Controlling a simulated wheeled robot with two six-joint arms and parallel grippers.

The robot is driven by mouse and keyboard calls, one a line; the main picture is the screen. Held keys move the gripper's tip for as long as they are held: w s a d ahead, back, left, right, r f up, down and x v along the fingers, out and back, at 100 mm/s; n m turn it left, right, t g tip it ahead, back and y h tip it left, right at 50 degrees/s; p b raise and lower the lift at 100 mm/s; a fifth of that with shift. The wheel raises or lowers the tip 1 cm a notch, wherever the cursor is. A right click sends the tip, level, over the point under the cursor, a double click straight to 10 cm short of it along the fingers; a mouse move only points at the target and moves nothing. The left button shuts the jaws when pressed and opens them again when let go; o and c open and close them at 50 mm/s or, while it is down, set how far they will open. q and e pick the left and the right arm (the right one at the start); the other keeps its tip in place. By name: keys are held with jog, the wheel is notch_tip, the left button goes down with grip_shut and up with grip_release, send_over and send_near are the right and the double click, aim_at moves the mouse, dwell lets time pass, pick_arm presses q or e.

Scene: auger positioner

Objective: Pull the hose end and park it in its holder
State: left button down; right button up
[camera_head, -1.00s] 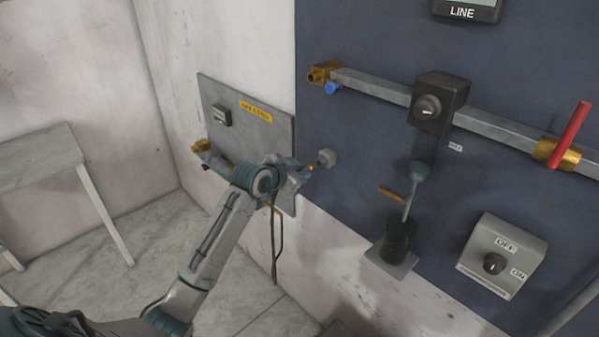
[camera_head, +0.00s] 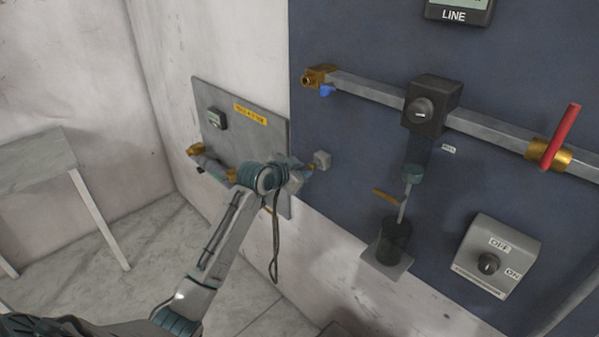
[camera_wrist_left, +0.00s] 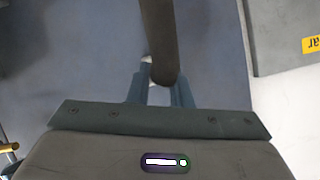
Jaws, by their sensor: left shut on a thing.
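My left gripper (camera_wrist_left: 160,90) is shut on a thick dark cylinder (camera_wrist_left: 158,40), which looks like the hose end. In the left wrist view it runs from the top edge down between the fingers. In the head view the left gripper (camera_head: 297,176) is beside the blue wall panel, its fingers mostly hidden by my wrist. A thin dark hose loop (camera_head: 276,250) hangs below the wrist. A small grey block (camera_head: 322,160) on the blue panel is just right of the gripper. A dark cup (camera_head: 395,240) stands on a bracket lower right; I cannot tell which is the holder. My right gripper is not in view.
A grey side panel (camera_head: 265,135) with a brass-ended pipe (camera_head: 212,166) is behind my wrist. A rail with a red lever (camera_head: 562,135) and a black knob box (camera_head: 431,104) crosses the blue panel. An OFF/ON switch box (camera_head: 495,255) is lower right. A table (camera_head: 35,160) stands left.

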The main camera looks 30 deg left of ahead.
pick_arm(q)
jog(key=shift+w+r, duration=0.1)
jog(key=shift+w, duration=0.1)
jog(key=c, duration=1.2)
grip_release()
jog(key=shift+w+d, duration=0.1)
jog(key=shift+c, duration=0.2)
jog(key=shift+s, duration=0.3)
jog(key=b+v, duration=0.3)
jog(key=v, duration=0.7)
jog(key=shift+b, duration=0.3)
jog(key=shift+s+r, duration=0.1)
jog(key=shift+r, duration=0.05)
